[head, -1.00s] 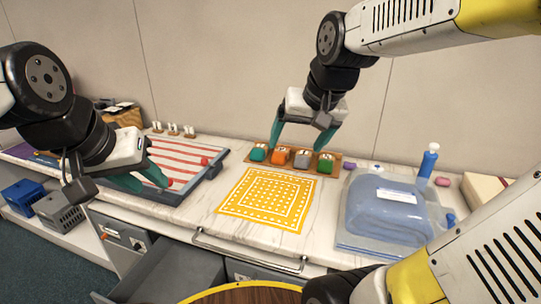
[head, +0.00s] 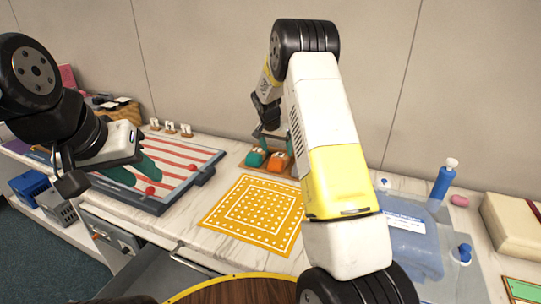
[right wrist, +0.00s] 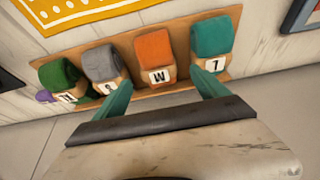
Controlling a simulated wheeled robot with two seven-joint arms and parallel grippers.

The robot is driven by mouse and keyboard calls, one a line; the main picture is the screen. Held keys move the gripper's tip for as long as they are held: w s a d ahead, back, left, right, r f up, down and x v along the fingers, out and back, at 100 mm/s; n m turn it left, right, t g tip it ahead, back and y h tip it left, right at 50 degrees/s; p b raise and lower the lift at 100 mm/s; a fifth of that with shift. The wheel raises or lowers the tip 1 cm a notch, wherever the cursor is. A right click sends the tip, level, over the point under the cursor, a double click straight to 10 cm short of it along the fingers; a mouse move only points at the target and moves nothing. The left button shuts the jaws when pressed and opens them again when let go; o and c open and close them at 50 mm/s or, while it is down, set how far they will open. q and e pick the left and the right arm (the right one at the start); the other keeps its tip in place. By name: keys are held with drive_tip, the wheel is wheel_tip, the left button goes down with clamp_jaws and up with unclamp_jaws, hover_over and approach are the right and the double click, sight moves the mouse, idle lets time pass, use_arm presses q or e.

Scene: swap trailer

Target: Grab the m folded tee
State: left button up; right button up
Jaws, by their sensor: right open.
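In the right wrist view, a row of folded tees lies on a brown board (right wrist: 190,95). The orange tee (right wrist: 155,48) has a label reading as an upside-down M; it also shows in the head view (head: 277,164). Teal (right wrist: 212,38), grey (right wrist: 102,64) and green (right wrist: 60,76) tees lie beside it. My right gripper (right wrist: 163,92) is open and empty, its fingertips either side of the orange tee's label end. My left gripper (head: 135,171) is open and empty over the striped board.
A yellow patterned mat (head: 252,215) lies in front of the tees. The striped board (head: 205,165) with red balls is at left. A blue folded item (head: 408,228), a blue bottle (head: 441,185) and a beige box (head: 512,225) are at right. The wall stands close behind the tees.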

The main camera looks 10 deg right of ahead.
sight(279, 157)
drive_tip(key=x, duration=0.7)
drive_tip(key=shift+s+d+f, duration=0.1)
drive_tip(key=shift+d, duration=0.05)
drive_tip(key=c, duration=1.6)
